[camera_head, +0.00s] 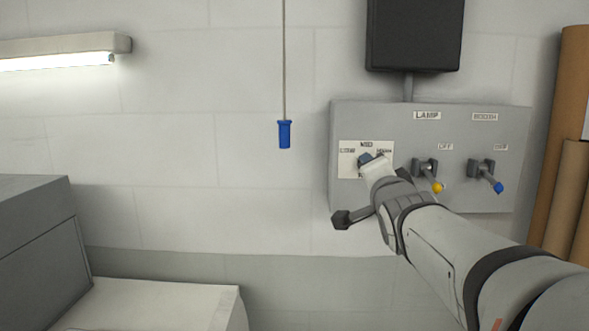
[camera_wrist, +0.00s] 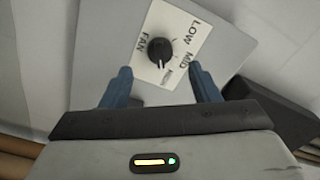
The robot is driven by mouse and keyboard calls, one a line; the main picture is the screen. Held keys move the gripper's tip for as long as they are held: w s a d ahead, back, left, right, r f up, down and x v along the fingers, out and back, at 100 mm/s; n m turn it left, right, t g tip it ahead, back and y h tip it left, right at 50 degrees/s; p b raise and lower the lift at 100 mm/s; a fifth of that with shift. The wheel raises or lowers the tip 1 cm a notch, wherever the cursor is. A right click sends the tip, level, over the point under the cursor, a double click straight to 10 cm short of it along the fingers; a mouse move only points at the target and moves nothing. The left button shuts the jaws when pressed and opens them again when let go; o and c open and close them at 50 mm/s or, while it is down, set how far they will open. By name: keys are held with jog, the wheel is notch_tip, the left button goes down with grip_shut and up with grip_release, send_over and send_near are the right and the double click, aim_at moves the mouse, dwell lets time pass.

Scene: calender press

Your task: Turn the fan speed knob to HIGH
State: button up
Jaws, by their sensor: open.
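The fan speed knob (camera_wrist: 159,51) is a round black knob on a white label plate (camera_wrist: 150,22) marked FAN, LOW, MID and a smaller blurred word at the lower edge. A small pale mark seems to show on the knob's lower edge, towards that blurred word; it is too small to be sure. My gripper (camera_wrist: 162,76) is open, with one blue finger on each side below the knob and neither visibly touching it. In the head view my gripper (camera_head: 366,159) is in front of the label plate (camera_head: 347,148) and hides the knob.
The grey control panel (camera_head: 470,120) also carries a yellow-tipped lever (camera_head: 437,186) under LAMP and a blue-tipped lever (camera_head: 497,186) under BOOTH, close right of my gripper. A blue pull handle (camera_head: 285,134) hangs on a cord to the left. Brown rolls (camera_head: 566,190) stand at far right.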

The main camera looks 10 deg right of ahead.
jog(key=shift+v, duration=1.05)
jog(key=shift+f, duration=0.1)
jog(key=s+a+f+n+g+y+p, duration=0.1)
jog(key=s+a+f+n+g, duration=0.2)
jog(key=f, duration=0.5)
jog(key=s+a+f+n+g+y+p, duration=0.1)
jog(key=s+f+n+g, duration=0.2)
jog(key=f, duration=0.5)
jog(key=s+a+f+n+g+y, duration=0.1)
jog(key=s+a+f+n+g, duration=0.2)
jog(key=s+f+n+g, duration=0.1)
jog(key=s+a+f+n+g+p, duration=0.1)
jog(key=s+a+f+n+g, duration=0.2)
jog(key=s, duration=0.6)
notch_tip(320, 180, down, 4)
jog(key=shift+a+r+n+g+y, duration=0.15)
jog(key=shift+n+g+y, duration=0.25)
jog(key=shift+n+g, duration=0.45)
